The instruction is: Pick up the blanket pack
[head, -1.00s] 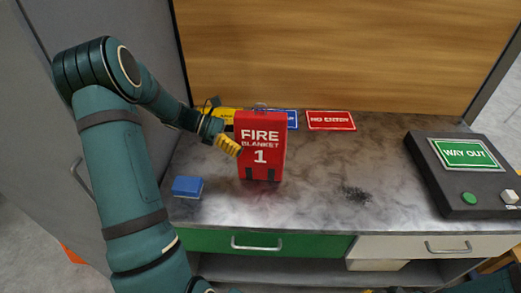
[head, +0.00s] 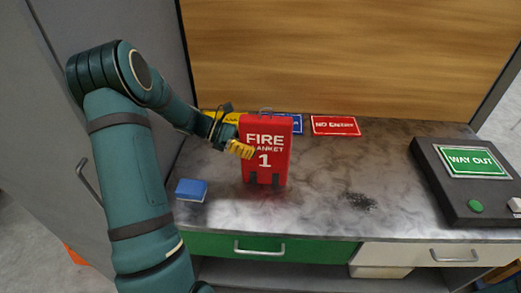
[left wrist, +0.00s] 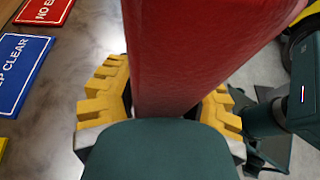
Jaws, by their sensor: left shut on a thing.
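The blanket pack (head: 265,168) is a red upright case marked FIRE BLANKET 1, with a small handle on top and dark tabs at its lower front. It stands upright on the grey bench top. My left gripper (head: 240,149) is shut on it from the left, with a yellow finger across its front. In the left wrist view the red pack (left wrist: 195,45) lies between the yellow fingers of my left gripper (left wrist: 165,105). The far finger is hidden by the pack in the head view. My right gripper is not in view.
A blue block (head: 191,189) lies left of the pack. A red NO ENTRY sign (head: 336,125), a partly hidden blue sign (head: 297,122) and a yellow sign (head: 232,118) lie behind. A dark WAY OUT box (head: 450,200) stands right. The bench centre (head: 345,165) is clear.

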